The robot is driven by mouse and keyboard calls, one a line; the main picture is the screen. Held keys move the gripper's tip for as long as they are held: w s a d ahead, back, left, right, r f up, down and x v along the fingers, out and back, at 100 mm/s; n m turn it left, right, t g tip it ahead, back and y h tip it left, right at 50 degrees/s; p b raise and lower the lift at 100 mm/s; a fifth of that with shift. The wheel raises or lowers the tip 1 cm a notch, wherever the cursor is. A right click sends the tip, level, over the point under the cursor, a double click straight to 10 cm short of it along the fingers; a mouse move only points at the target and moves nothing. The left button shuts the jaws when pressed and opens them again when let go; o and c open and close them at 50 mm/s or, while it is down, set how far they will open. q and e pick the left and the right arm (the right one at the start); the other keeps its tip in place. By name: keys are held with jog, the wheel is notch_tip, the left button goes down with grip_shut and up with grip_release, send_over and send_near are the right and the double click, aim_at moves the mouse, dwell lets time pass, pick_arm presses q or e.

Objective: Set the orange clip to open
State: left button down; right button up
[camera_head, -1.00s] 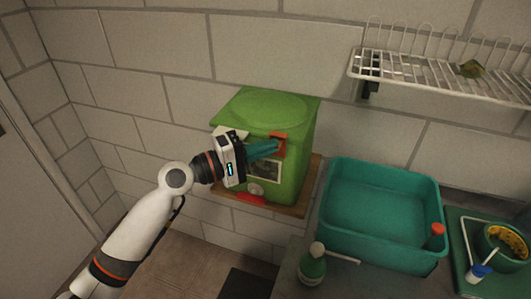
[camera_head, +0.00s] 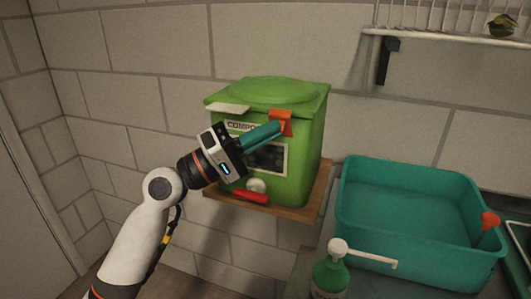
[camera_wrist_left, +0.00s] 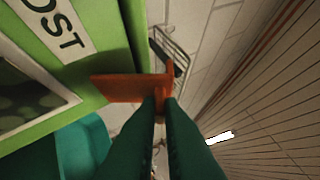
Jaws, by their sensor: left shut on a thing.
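The orange clip (camera_head: 281,121) sits at the lid edge of the green compost bin (camera_head: 304,160), near its front right corner. In the left wrist view the clip (camera_wrist_left: 128,88) shows as a flat orange plate with an upright part at the fingertips. My left gripper (camera_head: 277,128) comes from the lower left with its teal fingers angled up to the clip. The fingers (camera_wrist_left: 163,102) are shut on the clip's outer part. The fingers hide part of the clip and of the bin's front. My right gripper is in neither current view.
The bin stands on a wooden shelf (camera_head: 314,203) against the brick wall. A red piece (camera_head: 251,196) and a white knob (camera_head: 257,185) are low on its front. A teal tub (camera_head: 390,252) and a pump bottle (camera_head: 330,278) are at the right. A wire rack (camera_head: 440,40) hangs above.

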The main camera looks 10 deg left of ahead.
jog(key=w+a+b, duration=0.1)
jog(key=w+b, duration=0.2)
jog(key=w, duration=0.3)
pick_arm(q)
jog(key=shift+s+a+f+m+h, duration=0.15)
jog(key=shift+f+m+h, duration=0.05)
jog(key=shift+m+h, duration=0.3)
jog(key=c, duration=1.6)
grip_release()
jog(key=shift+s+a, duration=0.15)
jog(key=shift+a, duration=0.05)
jog(key=shift+o, duration=0.2)
jog(key=shift+d, duration=0.1)
pick_arm(e)
jog(key=s, duration=0.4)
jog(key=shift+s+d+f, duration=0.1)
jog(key=shift+s+d, duration=0.1)
jog(key=shift+s, duration=0.1)
